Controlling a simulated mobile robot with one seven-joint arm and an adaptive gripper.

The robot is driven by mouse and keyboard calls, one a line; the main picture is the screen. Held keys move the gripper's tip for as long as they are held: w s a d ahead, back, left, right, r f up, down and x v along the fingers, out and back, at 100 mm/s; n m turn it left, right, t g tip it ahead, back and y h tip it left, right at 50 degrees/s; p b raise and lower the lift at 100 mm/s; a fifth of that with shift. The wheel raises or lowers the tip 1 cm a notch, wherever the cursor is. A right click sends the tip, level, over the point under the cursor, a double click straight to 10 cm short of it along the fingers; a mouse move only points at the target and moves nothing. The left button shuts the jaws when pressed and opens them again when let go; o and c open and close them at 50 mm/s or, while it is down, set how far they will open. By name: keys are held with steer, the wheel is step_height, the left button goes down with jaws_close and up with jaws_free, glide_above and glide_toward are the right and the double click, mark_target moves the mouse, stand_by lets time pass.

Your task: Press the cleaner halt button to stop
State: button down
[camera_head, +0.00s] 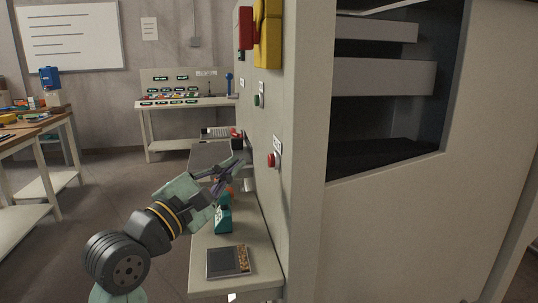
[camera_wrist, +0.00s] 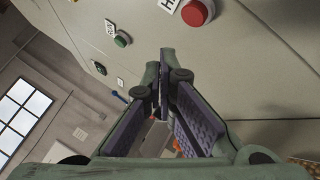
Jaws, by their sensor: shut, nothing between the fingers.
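The red halt button (camera_head: 271,160) sticks out of the pale cabinet wall, with a white label (camera_head: 278,146) just above it. In the wrist view the red button (camera_wrist: 197,12) is at the top edge, beside a partly cut-off label (camera_wrist: 170,4) that starts with "HA". My gripper (camera_head: 236,161) is shut and empty, to the left of the red button in the head view and apart from it. In the wrist view my gripper's fingertips (camera_wrist: 167,72) meet below the button in the picture.
A green button (camera_head: 257,100) sits higher on the same wall and also shows in the wrist view (camera_wrist: 122,40). A yellow box (camera_head: 267,35) hangs above. A shelf (camera_head: 255,262) below my gripper holds a dark tablet (camera_head: 227,262) and a teal device (camera_head: 223,218).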

steer(key=shift+w+d, duration=0.15)
steer(key=shift+d, duration=0.65)
steer(key=shift+w+d, duration=0.15)
steer(key=shift+d, duration=0.6)
steer(key=shift+w+d, duration=0.1)
steer(key=shift+d, duration=0.35)
steer(key=shift+w+d+b, duration=0.1)
steer(key=shift+d+b, duration=0.2)
steer(key=shift+d, duration=0.15)
stand_by(0.8)
steer(key=shift+a, duration=0.15)
steer(key=shift+s+a+b, duration=0.2)
steer(key=shift+a+b, duration=0.2)
steer(key=shift+a, duration=0.35)
steer(key=shift+s+a+b, duration=0.25)
steer(key=shift+a+b, duration=0.2)
steer(key=shift+a, duration=0.8)
steer(key=shift+s+a+b, duration=0.25)
steer(key=shift+a+b, duration=0.2)
steer(key=shift+a, duration=0.75)
